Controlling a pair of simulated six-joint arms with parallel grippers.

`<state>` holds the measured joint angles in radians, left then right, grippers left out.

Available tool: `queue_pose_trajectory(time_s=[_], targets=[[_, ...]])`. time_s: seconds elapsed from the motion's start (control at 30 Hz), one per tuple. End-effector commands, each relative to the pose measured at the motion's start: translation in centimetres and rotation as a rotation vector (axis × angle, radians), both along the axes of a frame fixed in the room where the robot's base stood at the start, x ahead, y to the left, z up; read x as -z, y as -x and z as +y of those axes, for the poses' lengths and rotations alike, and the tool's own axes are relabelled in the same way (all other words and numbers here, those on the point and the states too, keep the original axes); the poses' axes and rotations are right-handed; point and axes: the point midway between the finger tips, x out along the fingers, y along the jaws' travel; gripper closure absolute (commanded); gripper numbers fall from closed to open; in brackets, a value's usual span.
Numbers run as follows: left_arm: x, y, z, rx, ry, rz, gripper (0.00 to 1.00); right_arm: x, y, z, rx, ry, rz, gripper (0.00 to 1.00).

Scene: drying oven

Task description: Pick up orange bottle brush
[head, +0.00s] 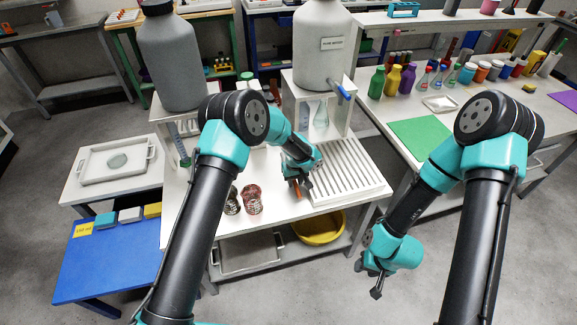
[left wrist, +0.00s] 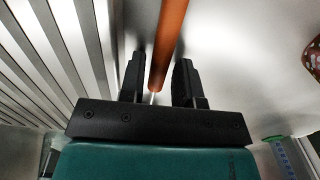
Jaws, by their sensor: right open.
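The orange bottle brush shows in the left wrist view as an orange rod (left wrist: 170,35) running between the two black fingers of my left gripper (left wrist: 160,80). A gap shows beside the rod, so the fingers look open around it. In the head view my left gripper (head: 299,184) is low over the white table, beside the slatted rack, with a bit of orange showing at the fingers. The rest of the brush is hidden there. My right gripper (head: 373,281) is open and empty, hanging over the floor right of the table.
The white slatted rack (head: 345,172) is right of my left gripper. Large bottles (head: 322,45) on raised stands are behind. A yellow basin (head: 320,228) sits on the lower shelf.

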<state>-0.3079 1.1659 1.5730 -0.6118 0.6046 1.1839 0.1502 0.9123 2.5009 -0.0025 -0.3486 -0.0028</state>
Motion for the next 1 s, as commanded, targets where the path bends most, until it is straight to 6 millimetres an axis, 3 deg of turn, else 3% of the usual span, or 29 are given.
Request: queue_pose_trajectory(time_s=[0.53,0.83,1.0], targets=[[0.36,-0.03,-0.04,0.001,0.001,-0.001,0.70,0.00,0.00,0.00,0.000,0.000,0.000,0.57],[0.36,-0.03,-0.04,0.000,0.001,-0.001,0.98,0.00,0.00,0.00,0.000,0.000,0.000,0.57],[0.35,-0.04,-0.04,0.001,0.001,-0.001,1.00,0.00,0.00,0.00,0.000,0.000,0.000,0.57]])
